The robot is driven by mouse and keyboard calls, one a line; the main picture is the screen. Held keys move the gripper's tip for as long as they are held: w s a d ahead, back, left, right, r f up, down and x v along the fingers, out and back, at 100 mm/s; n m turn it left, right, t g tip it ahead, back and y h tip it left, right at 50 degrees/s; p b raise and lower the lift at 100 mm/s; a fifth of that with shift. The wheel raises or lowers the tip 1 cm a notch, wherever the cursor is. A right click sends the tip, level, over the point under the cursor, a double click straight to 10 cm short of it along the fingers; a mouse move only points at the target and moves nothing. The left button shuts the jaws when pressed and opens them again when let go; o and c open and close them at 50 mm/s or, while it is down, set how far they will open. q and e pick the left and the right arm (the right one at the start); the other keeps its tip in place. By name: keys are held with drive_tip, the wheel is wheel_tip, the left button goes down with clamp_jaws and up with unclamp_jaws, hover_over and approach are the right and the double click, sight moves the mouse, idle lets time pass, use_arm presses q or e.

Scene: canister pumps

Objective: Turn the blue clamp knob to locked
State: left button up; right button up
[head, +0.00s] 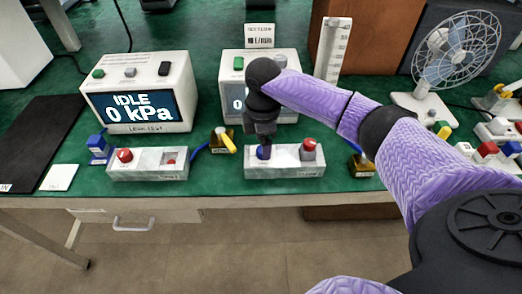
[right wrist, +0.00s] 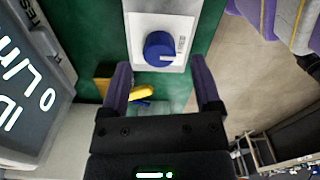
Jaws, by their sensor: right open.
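The blue clamp knob (head: 263,152) sits on the left part of a pale control box (head: 285,172) near the table's front edge. My right gripper (head: 264,138) points down over it in the head view and partly hides it. In the right wrist view the round blue knob (right wrist: 158,48) shows on a white panel (right wrist: 140,22), just beyond and between the fingertips. The small lettering beside it is too small to read. My right gripper (right wrist: 163,72) is open, fingers apart on either side, and holds nothing. My left gripper is not in view.
A red knob (head: 309,143) stands on a grey base at the box's right end. Another box with a red button (head: 125,155) lies left. A yellow-handled valve (head: 228,142) sits between them. A display unit (head: 140,95) reads IDLE 0 kPa. A fan (head: 455,50) stands back right.

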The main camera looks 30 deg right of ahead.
wheel_tip(320, 180, down, 2)
drive_tip(key=shift+f, duration=0.1)
clamp_jaws()
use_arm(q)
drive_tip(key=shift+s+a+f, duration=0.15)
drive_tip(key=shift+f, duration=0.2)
